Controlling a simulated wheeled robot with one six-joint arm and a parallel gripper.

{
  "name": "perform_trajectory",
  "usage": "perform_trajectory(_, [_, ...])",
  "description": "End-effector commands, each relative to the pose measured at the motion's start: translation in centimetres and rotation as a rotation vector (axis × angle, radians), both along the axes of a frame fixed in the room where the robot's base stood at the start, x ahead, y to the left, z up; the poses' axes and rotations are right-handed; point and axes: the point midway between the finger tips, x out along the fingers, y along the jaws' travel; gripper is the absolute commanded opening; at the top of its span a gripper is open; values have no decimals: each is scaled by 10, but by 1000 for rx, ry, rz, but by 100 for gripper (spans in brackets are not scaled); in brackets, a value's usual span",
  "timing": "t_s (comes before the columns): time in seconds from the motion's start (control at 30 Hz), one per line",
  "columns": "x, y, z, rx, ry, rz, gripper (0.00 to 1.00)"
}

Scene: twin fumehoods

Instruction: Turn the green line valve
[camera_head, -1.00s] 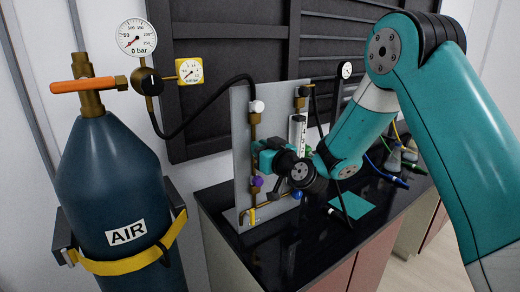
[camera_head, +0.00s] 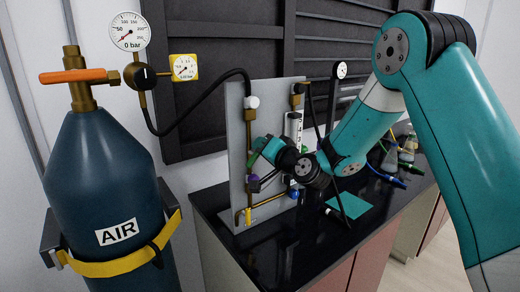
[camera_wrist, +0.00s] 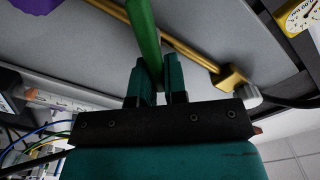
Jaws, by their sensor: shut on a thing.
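The green valve handle (camera_wrist: 144,35) is a long green bar in the wrist view, lying along the grey panel's face. My gripper (camera_wrist: 155,80) is shut on its near end, with one teal finger on each side. In the head view my gripper (camera_head: 262,150) is at the left part of the upright grey panel (camera_head: 237,125), below the white knob (camera_head: 251,102) and above the purple knob (camera_head: 253,184). My own wrist hides most of the green handle there.
A blue AIR cylinder (camera_head: 100,180) with an orange handle (camera_head: 72,76) stands at left. A black hose (camera_head: 200,103) runs to the panel. A flow tube (camera_head: 294,127) and blue knob (camera_head: 292,189) are close to my wrist. A teal mat (camera_head: 348,206) lies on the black bench.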

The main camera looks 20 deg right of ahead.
Motion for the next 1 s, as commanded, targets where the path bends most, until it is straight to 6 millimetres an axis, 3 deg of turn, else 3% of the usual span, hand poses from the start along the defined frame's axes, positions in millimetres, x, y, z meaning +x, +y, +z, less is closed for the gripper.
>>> perform_trajectory(0.6, [3,-8,-14,526,170,-2,0])
perform_trajectory(1.0, [3,-9,-20,706,228,-2,0])
